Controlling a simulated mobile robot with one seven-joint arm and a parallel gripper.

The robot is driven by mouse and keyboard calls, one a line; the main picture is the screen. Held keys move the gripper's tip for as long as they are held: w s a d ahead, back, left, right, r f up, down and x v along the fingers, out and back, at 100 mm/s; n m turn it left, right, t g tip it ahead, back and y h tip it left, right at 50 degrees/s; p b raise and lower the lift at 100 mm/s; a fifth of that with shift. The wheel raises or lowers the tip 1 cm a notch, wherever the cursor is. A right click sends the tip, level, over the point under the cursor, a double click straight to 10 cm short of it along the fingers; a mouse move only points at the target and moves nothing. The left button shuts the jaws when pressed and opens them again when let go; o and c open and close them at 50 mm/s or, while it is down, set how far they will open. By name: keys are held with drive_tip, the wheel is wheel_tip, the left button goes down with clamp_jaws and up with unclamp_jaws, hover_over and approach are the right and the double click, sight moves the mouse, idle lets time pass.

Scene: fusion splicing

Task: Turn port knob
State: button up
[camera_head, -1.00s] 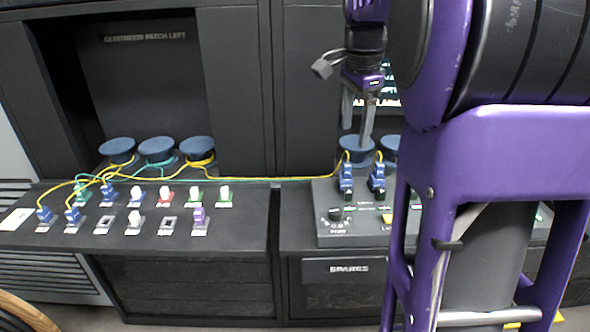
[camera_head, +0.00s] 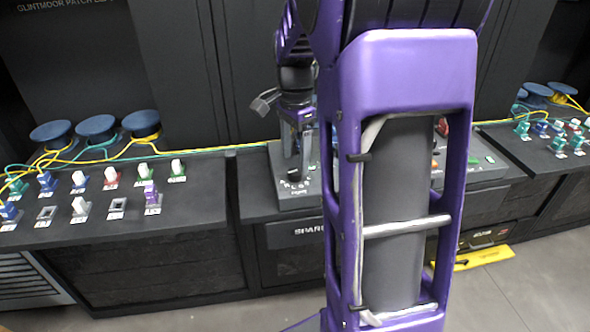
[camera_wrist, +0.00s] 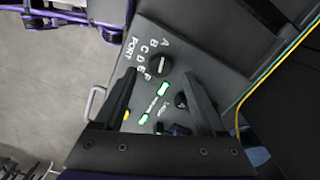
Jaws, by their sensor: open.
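The port knob (camera_wrist: 159,64) is a round dark knob with a light pointer line, ringed by letters and marked PORT in the wrist view. It also shows in the head view (camera_head: 294,175) at the left end of the grey splicer panel (camera_head: 262,190). My gripper (camera_wrist: 159,73) is open and empty, with its fingers on either side of the knob in the picture. In the head view my gripper (camera_head: 297,158) points down just over the knob. I cannot tell how far the fingertips are above it. My arm hides the panel's middle.
A second dark knob (camera_wrist: 181,101) and green-lit indicators (camera_wrist: 163,89) lie near the port knob. A left bench (camera_head: 170,215) carries several coloured connectors; a right bench (camera_head: 560,160) carries more. Yellow and green fibres (camera_wrist: 268,68) run behind the panel. A drawer marked SPARES (camera_head: 295,234) is below.

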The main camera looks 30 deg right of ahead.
sight(295, 171)
drive_tip(key=shift+f, duration=1.7)
clamp_jaws()
